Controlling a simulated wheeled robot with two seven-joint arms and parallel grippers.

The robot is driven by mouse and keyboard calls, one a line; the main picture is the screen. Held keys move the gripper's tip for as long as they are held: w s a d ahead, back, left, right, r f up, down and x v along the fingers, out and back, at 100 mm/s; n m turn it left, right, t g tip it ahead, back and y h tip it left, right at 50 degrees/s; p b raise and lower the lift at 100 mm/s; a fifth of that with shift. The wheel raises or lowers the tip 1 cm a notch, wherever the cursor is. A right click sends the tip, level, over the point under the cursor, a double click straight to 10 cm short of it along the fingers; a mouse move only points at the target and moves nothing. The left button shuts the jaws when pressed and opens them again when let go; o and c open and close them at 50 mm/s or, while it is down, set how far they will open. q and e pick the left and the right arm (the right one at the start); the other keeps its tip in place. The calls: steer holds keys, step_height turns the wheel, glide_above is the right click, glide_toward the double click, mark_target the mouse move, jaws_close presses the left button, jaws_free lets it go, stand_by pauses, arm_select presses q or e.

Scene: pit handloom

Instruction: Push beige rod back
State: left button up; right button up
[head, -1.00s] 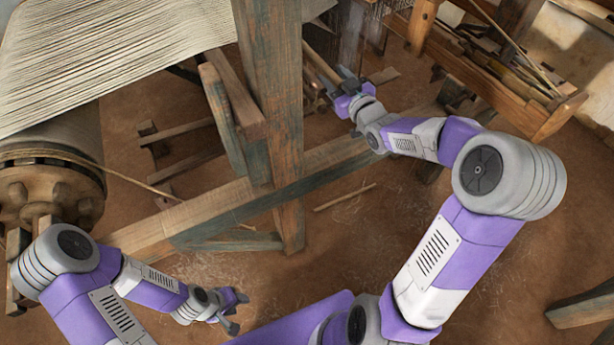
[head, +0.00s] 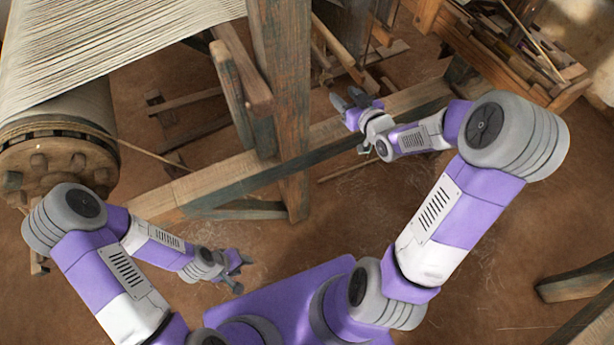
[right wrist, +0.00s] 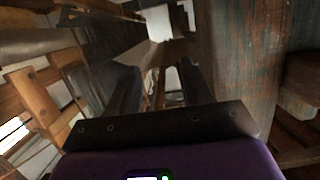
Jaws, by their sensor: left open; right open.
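A beige wooden rod (head: 337,44) slants through the loom frame near the top middle of the head view, beyond my right gripper. I cannot tell for sure that it is the task's rod. My right gripper (head: 353,100) is open and empty, apart from the rod on its near side, just right of the thick upright post (head: 281,100). In the right wrist view its two dark fingers (right wrist: 160,88) stand apart with nothing gripped; I cannot make out the rod there. My left gripper (head: 241,273) is open and empty, low over the floor in front of the loom.
A long wooden beam (head: 230,190) runs across in front of the loom, below the right gripper. White warp threads (head: 110,35) and a big roller (head: 58,130) are at the left. A wooden bench (head: 500,45) stands at the upper right. Bare earth floor lies at the front.

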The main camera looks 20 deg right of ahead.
steer(key=s+a+f+m+g+y+p, duration=0.1)
steer(key=s+a+f+g+p, duration=0.1)
steer(key=s+a+f+g, duration=0.2)
steer(key=s+a+f+m+g+y+p, duration=0.1)
steer(key=s+a+f+g+p, duration=0.2)
steer(key=a+f, duration=0.8)
steer(key=shift+s+f+m+g+p, duration=0.4)
steer(key=shift+s+f+g, duration=0.6)
steer(key=shift+s+f, duration=0.6)
steer(key=shift+a, duration=0.15)
